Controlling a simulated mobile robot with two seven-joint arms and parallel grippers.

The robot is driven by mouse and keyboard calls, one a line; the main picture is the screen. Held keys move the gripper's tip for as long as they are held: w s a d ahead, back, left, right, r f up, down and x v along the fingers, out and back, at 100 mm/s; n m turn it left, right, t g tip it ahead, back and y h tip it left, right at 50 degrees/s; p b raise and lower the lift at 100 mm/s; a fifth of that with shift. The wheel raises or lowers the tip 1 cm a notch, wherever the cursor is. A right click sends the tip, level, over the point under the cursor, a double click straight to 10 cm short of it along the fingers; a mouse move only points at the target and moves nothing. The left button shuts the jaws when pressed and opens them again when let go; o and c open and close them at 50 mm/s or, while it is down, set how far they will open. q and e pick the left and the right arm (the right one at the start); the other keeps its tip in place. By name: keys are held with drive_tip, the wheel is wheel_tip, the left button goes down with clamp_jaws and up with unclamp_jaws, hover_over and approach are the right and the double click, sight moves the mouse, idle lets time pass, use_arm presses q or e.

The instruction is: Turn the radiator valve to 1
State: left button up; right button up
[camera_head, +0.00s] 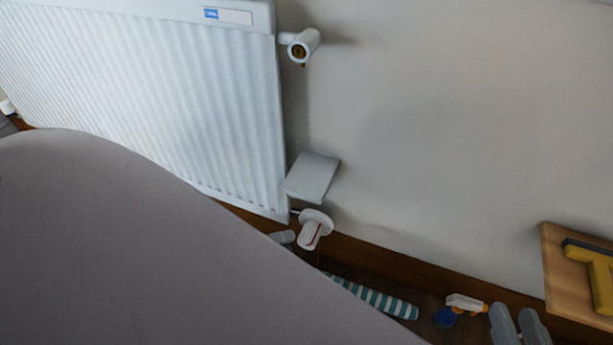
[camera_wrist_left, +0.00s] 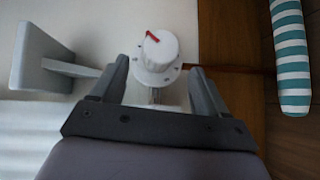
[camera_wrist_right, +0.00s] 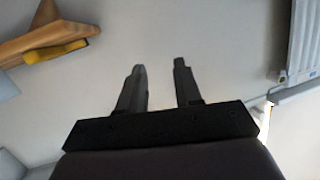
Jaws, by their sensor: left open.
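The radiator valve (camera_head: 312,231) is a white round knob with a red mark, low at the right end of the white radiator (camera_head: 150,90). In the left wrist view the knob (camera_wrist_left: 160,50) shows its red mark on the upper left of its face. My left gripper (camera_wrist_left: 158,75) is open, with one finger on each side of the knob and visible gaps; I see no contact. In the head view my left arm hides most of that gripper. My right gripper (camera_wrist_right: 159,72) is open and empty; its grey fingers (camera_head: 518,325) show at the lower right of the head view.
A grey plate (camera_head: 312,177) juts out just above the valve; it also shows in the left wrist view (camera_wrist_left: 38,58). A teal-striped roll (camera_head: 375,298) and a spray bottle (camera_head: 462,308) lie below. A wooden shelf (camera_head: 556,268) with a yellow tool (camera_head: 598,278) is at right.

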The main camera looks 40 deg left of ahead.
sight(308, 237)
use_arm(q)
drive_tip(key=b+x, duration=0.1)
drive_tip(key=x, duration=0.6)
drive_tip(key=shift+s, duration=0.1)
drive_tip(key=shift+r, duration=0.1)
drive_tip(key=c, duration=1)
